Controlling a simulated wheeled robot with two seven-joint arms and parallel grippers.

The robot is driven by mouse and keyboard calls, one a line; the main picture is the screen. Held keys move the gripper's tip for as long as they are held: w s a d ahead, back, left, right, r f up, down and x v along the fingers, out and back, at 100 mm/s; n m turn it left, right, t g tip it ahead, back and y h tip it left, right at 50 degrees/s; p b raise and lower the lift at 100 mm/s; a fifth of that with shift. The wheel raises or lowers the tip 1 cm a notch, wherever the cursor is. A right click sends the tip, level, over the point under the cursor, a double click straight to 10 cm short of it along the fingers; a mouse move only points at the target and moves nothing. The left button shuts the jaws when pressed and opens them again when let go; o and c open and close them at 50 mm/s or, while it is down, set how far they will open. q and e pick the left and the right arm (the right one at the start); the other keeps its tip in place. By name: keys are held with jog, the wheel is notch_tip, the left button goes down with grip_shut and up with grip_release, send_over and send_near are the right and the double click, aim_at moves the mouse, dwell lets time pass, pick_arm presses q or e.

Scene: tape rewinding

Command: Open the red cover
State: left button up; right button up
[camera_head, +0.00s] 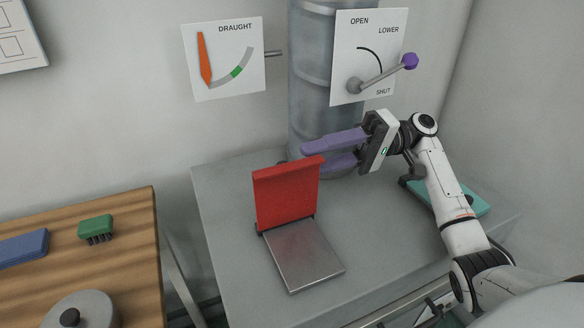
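The red cover (286,193) stands raised, nearly upright, at the back edge of a flat grey metal plate (303,254) on the grey table. The plate's top is uncovered. My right gripper (320,157) is at the top right corner of the cover, with its purple fingers pointing left. The fingers are apart with a gap between them. The cover hides the tip of the lower finger, and I cannot tell whether the fingers touch the cover. My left gripper is not in view.
Wall panels show a draught dial (224,58) and a purple-knobbed lever (410,61). A teal object (472,200) lies right. A wooden table (125,255) at left holds a green brush (96,228) and blue block (22,248).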

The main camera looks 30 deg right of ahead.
jog(key=d, duration=0.3)
jog(key=shift+s+d+b, duration=0.3)
jog(key=shift+d, duration=0.05)
jog(key=shift+s, duration=0.1)
